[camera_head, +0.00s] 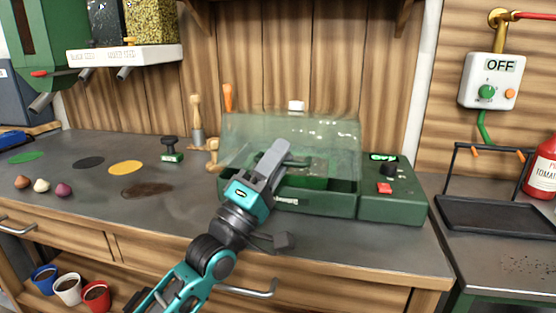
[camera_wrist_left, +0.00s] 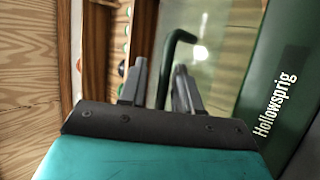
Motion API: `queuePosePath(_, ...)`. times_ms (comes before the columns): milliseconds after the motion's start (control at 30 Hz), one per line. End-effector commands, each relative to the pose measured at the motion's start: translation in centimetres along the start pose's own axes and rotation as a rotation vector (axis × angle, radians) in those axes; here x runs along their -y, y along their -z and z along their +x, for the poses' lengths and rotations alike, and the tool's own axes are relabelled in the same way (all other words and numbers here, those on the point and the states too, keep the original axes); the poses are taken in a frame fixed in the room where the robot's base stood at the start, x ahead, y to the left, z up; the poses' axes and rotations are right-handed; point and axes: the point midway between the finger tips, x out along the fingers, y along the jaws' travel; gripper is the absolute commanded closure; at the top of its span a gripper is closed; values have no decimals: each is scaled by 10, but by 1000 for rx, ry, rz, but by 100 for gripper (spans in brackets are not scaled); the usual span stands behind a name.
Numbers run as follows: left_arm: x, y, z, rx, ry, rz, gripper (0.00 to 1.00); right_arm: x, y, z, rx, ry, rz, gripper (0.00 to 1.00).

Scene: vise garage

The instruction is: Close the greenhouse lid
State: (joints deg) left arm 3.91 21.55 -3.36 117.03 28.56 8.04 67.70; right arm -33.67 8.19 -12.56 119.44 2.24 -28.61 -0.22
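The greenhouse is a dark green base (camera_head: 330,201) with a clear, pale green lid (camera_head: 338,135) on the counter. The lid stands raised and tilted above the open base, so the inside shows. Its dark green bar handle (camera_head: 298,163) is partly hidden behind my left gripper (camera_head: 272,160). In the left wrist view, the bent handle (camera_wrist_left: 168,60) runs down between the fingertips of my left gripper (camera_wrist_left: 160,85). The fingers are apart, with a gap around the bar; I cannot tell whether either touches it. My right gripper is not in view.
A green control box (camera_head: 395,210) with a red button adjoins the greenhouse on the right. A stamp (camera_head: 172,150) and wooden-handled tools (camera_head: 197,120) stand to the left. A black rack (camera_head: 490,215) is at the far right.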

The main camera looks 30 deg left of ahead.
Motion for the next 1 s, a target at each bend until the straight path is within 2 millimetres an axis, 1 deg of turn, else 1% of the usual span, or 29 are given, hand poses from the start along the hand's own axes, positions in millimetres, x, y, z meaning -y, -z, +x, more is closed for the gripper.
queuePosePath(133,2,1,-1,0,7,1,63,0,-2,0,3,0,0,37)
queuePosePath(233,3,0,-7,1,9,1,63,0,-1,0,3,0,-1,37)
queuePosePath(367,1,0,-22,2,8,0,63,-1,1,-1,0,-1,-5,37)
queuePosePath(433,0,0,-34,2,6,1,63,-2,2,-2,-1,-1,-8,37)
queuePosePath(600,-22,6,-58,1,-3,3,63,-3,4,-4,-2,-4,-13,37)
queuePosePath(1000,-55,17,-109,1,0,1,63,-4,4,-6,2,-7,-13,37)
